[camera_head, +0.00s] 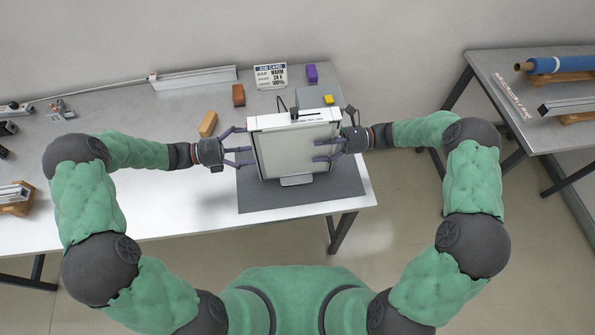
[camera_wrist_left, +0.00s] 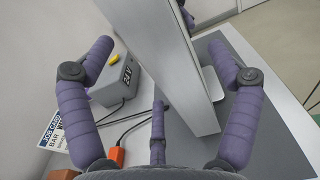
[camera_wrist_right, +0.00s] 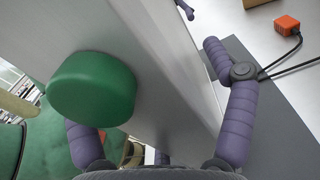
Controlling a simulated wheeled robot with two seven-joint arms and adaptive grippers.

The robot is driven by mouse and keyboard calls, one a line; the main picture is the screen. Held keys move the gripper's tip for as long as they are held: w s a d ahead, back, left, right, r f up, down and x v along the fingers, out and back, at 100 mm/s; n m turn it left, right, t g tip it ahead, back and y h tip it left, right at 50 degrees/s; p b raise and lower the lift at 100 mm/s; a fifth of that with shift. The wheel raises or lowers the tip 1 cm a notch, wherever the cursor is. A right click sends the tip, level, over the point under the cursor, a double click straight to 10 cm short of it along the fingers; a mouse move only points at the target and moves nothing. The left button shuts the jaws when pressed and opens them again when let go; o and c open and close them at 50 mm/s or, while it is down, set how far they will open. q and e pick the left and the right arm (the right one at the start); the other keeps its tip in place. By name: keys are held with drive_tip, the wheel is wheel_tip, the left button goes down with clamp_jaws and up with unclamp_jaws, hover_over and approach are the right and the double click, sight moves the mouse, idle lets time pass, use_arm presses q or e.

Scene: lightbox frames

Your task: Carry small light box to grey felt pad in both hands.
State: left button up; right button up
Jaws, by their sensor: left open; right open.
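The small light box (camera_head: 295,150) is a pale panel with a light grey frame. It appears to stand upright over the grey felt pad (camera_head: 255,199), with its foot plate at the front; exact contact is hard to tell. My left gripper (camera_head: 240,148) is open at the box's left side. In the left wrist view its fingers (camera_wrist_left: 168,70) spread on both sides of the box's edge. My right gripper (camera_head: 328,150) is open at the right side. In the right wrist view a green round part (camera_wrist_right: 92,88) on the box hides part of one finger.
Behind the box are a grey power unit (camera_head: 312,97), a job card (camera_head: 271,76), a purple block (camera_head: 312,73) and a brown block (camera_head: 238,95). A tan block (camera_head: 208,124) lies left of the pad. The table (camera_head: 170,215) is clear at front left. Another table stands right.

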use_arm(q)
drive_tip(key=a, duration=0.4)
drive_tip(key=shift+s+a, duration=0.35)
use_arm(e)
drive_tip(key=w+d, duration=0.1)
drive_tip(key=d, duration=1.1)
drive_tip(key=shift+w, duration=0.4)
